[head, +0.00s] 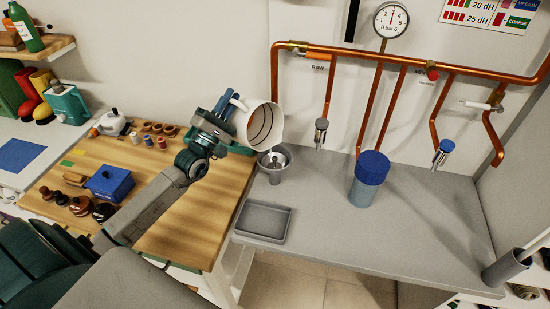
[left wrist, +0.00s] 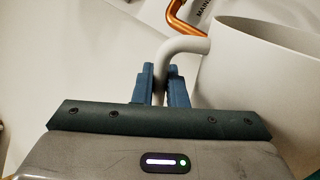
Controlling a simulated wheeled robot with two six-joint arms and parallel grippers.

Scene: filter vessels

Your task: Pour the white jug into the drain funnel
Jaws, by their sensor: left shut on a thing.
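My left gripper (head: 225,108) is shut on the handle of the white jug (head: 266,126). The left wrist view shows the gripper's two blue fingers (left wrist: 166,88) around the curved handle, with the jug (left wrist: 265,80) on the right. In the head view the jug is tipped far over, its open mouth facing right and down, with dark ring lines inside. The grey drain funnel (head: 273,163) stands on the counter below the mouth. A pale stream or streak shows between the jug and the funnel. My right gripper is not in view.
A grey tray (head: 263,222) lies in front of the funnel. A blue-capped vessel (head: 369,179) stands to the right on the grey counter. Copper pipes (head: 330,52) and a tap (head: 321,131) are on the wall. A wooden board with a blue box (head: 109,184) is at left.

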